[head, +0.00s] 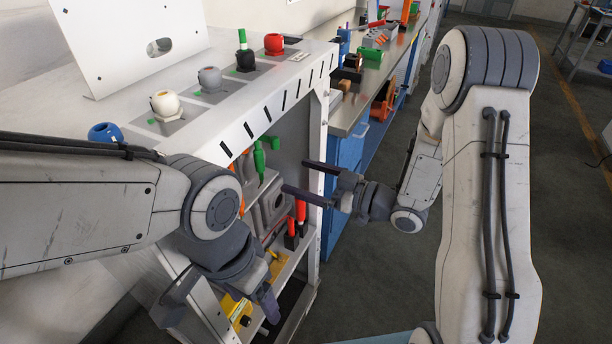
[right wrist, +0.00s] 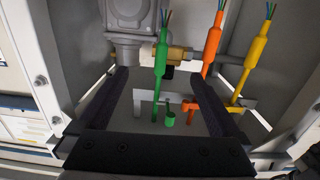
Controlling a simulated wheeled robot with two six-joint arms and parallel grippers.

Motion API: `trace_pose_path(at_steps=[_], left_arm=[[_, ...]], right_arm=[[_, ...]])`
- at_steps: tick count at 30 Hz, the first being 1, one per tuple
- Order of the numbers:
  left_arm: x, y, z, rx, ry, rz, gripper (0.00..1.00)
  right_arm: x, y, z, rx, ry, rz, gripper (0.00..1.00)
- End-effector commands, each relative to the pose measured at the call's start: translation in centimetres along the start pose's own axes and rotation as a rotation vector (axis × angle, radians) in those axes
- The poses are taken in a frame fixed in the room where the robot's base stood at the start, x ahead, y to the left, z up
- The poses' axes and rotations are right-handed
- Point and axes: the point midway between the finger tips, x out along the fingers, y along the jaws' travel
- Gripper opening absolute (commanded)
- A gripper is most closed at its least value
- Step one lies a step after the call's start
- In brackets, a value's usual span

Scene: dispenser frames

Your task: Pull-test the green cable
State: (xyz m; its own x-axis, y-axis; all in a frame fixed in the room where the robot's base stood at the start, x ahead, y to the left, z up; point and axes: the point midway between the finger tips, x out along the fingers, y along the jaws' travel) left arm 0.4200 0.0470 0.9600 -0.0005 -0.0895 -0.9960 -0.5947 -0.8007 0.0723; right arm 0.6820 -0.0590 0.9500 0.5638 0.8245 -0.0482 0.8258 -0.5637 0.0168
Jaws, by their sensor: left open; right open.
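The green cable (head: 259,160) hangs inside the white dispenser frame, under its top. In the right wrist view the green cable (right wrist: 161,66) stands between my open fingers, with bare wire ends at its top and a thin lower part reaching towards a grey bracket (right wrist: 185,97). My right gripper (head: 293,175) is open at the frame's opening, its fingers pointing towards the green cable. It also shows in the right wrist view (right wrist: 165,95), with no visible contact on the cable. My left gripper (head: 218,310) is open, low at the frame's near side.
An orange cable (right wrist: 211,60) and a yellow cable (right wrist: 255,60) stand right of the green one. The frame top (head: 210,98) carries blue, white, grey, black and red pieces. A workbench (head: 360,105) with parts stands behind. Grey floor is open at right.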

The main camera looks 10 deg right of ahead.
Motion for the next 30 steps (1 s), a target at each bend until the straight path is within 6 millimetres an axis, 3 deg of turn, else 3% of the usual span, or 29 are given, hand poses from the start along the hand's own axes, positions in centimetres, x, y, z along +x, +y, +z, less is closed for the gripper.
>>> trace_pose_path(at_steps=[4, 8, 30], left_arm=[[0.0, 0.0, 0.0, 0.000, 0.000, 0.000, 0.73], [-0.1, 0.0, 0.0, 0.000, 0.000, 0.000, 0.73], [-0.4, 0.0, 0.0, 0.000, 0.000, 0.000, 0.73]], right_arm=[[-0.3, -0.1, -0.5, 0.018, 0.048, -0.011, 1.00], [0.6, -0.2, -0.6, 0.018, 0.050, -0.015, 1.00], [9.3, -0.3, -1.0, 0.016, 0.049, -0.014, 1.00]])
